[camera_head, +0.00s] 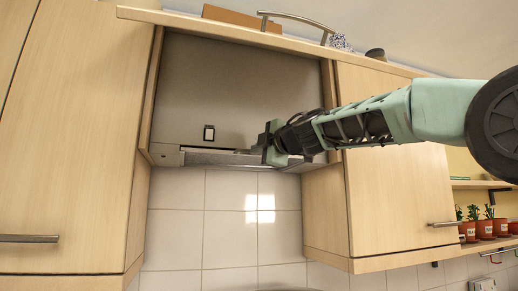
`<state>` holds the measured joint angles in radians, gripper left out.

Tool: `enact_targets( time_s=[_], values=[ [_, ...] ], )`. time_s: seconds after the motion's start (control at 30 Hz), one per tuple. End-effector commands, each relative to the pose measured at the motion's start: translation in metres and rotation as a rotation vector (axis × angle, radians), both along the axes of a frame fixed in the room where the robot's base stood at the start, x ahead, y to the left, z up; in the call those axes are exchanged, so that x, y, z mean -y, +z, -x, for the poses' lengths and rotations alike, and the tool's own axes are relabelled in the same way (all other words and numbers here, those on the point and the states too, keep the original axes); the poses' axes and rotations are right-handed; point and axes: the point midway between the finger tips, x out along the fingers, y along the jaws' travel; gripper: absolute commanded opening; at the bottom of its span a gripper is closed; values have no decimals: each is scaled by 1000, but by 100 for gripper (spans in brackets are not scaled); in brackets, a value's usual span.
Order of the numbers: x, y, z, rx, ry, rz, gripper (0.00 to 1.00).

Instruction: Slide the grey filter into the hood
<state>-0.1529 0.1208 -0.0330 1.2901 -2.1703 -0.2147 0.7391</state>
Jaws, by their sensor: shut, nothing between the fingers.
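A thin grey metal strip, which looks like the edge of the grey filter (212,158), runs along the hood's lower edge. I cannot tell how deep it sits in the hood. My gripper (266,150) is in front of the strip's right half and hides part of it. It is shut with nothing in it. Whether it touches the strip cannot be told.
Wooden cupboards stand close on the left (65,130) and right (395,195), their side walls bounding the hood space. White tiles (230,230) lie below, with clear room in front. Potted plants (487,229) stand on a right shelf.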

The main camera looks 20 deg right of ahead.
Motion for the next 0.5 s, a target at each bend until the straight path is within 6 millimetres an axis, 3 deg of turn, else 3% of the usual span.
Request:
enact_targets(
  time_s=[0.5],
  values=[
    [0, 0, -10, 0, 0, 0, 0]
  ],
)
